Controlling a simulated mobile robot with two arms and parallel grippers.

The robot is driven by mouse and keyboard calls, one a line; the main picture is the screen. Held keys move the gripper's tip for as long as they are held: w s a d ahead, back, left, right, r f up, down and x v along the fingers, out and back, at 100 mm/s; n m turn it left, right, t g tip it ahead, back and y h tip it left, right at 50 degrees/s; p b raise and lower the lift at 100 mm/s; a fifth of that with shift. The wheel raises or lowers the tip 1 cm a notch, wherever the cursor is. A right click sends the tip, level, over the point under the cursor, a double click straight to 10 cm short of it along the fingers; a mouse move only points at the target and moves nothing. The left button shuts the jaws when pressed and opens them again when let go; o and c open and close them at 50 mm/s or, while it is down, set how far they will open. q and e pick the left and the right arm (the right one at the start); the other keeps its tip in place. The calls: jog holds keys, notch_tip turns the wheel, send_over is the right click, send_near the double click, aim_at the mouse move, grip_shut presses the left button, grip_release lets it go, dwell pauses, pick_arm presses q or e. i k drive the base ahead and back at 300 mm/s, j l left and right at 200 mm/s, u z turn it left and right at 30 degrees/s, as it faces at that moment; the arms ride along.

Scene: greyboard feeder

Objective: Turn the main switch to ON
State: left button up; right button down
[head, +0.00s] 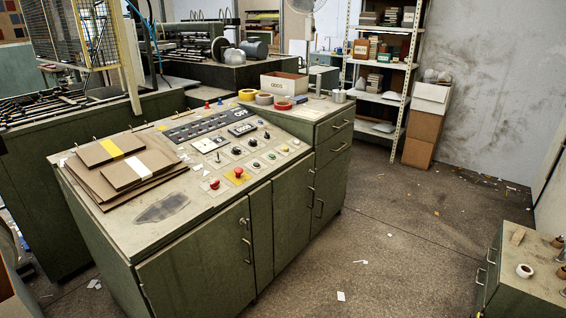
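A green control console (190,245) stands in the middle of the head view, with a sloped panel (228,152) on top. The panel carries rows of small buttons, dark displays (240,129), several black rotary knobs (237,150), a red mushroom button on a yellow plate (238,173) and another red button (214,184) at its front left. The labels are too small to read, so I cannot tell which control is the main switch or how it is set. Neither of my grippers is in view.
Cardboard sheets (112,180) lie on the console's left top. Tape rolls (284,106) and a box (284,83) stand on its far right end. Shelves (383,97) and stacked boxes (425,125) stand behind. A low cabinet (530,285) is at lower right. The floor (400,230) between is mostly clear.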

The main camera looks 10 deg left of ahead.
aim_at(214, 186)
jog(key=i+l+z, duration=0.2)
jog(key=i, duration=0.6)
jog(key=i+l+z, duration=0.2)
jog(key=i, duration=0.6)
jog(key=i+u, duration=0.45)
jog(key=i+l+u, duration=0.2)
jog(key=u, duration=0.2)
jog(key=i+l+u, duration=0.25)
jog(key=u, duration=0.2)
